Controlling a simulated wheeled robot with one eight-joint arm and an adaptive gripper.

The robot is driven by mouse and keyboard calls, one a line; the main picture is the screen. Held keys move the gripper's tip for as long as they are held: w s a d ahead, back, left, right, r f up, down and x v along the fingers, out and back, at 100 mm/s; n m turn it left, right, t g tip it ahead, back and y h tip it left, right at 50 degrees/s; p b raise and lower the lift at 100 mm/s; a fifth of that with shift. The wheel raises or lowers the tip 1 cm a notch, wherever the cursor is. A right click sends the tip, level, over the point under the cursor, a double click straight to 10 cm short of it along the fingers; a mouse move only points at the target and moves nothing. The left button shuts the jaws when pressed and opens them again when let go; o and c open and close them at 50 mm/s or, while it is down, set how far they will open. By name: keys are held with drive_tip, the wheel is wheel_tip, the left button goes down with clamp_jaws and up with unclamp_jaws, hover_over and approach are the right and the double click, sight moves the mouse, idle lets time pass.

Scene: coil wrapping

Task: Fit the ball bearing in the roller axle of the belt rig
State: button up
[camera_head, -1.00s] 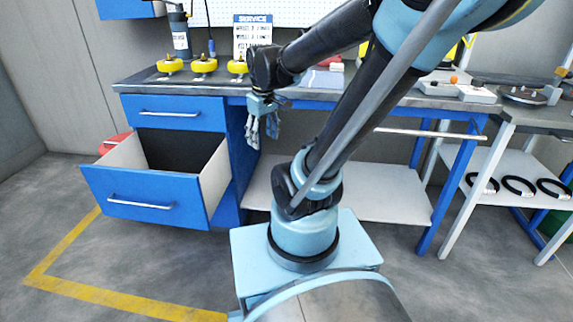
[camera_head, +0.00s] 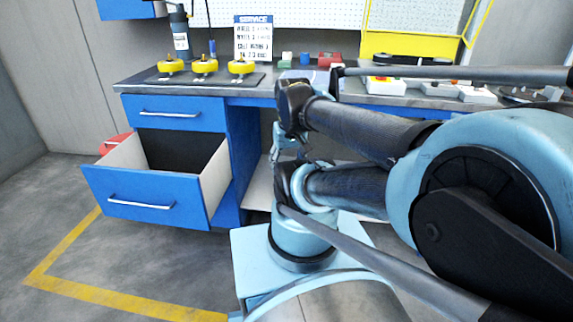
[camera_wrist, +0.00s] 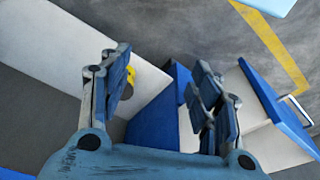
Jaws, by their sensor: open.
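My gripper (camera_wrist: 165,92) is open and empty in the wrist view, its two fingers well apart. In the head view it hangs below the dark wrist, in front of the bench and right of the open drawer, and my arm partly covers it. I cannot make out a ball bearing in either view. I cannot clearly identify the belt rig or its roller axle; a yellow-framed guard (camera_head: 366,46) with a dark form below it stands at the back of the bench, partly behind my arm. A small yellow thing (camera_wrist: 134,76) shows beside the left finger, partly hidden.
The lower blue drawer (camera_head: 140,205) stands open and juts out left of my gripper. Several yellow wheels (camera_head: 204,65) stand on the bench (camera_head: 262,92) at left. A white control box (camera_head: 386,87) and a red block (camera_head: 329,60) are farther right. Floor is free at front left.

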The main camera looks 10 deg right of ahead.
drive_tip(key=shift+o, duration=0.5)
drive_tip(key=shift+r, duration=0.1)
drive_tip(key=w+a+r+n, duration=0.2)
drive_tip(key=w+a+r, duration=0.1)
drive_tip(key=w, duration=0.2)
drive_tip(key=w+a+r+n, duration=0.2)
drive_tip(key=w+a, duration=0.1)
drive_tip(key=w, duration=0.3)
drive_tip(key=w+a+f+n+g+y, duration=0.1)
drive_tip(key=w+a+f+n, duration=0.15)
drive_tip(key=w+a, duration=0.75)
drive_tip(key=w+a+f+n, duration=0.25)
drive_tip(key=w+a, duration=0.45)
drive_tip(key=a, duration=0.5)
drive_tip(key=w+a+f+n, duration=0.35)
drive_tip(key=a+f, duration=0.75)
drive_tip(key=a, duration=0.4)
drive_tip(key=shift+n+g, duration=0.3)
drive_tip(key=shift+n, duration=0.05)
drive_tip(key=f, duration=0.4)
drive_tip(key=a+f, duration=0.1)
drive_tip(key=f, duration=0.7)
drive_tip(key=shift+s+a, duration=0.15)
drive_tip(key=shift+a, duration=0.15)
drive_tip(key=shift+a+f, duration=0.25)
drive_tip(key=shift+f, duration=1.05)
drive_tip(key=shift+a+f, duration=0.2)
drive_tip(key=shift+f, duration=1.05)
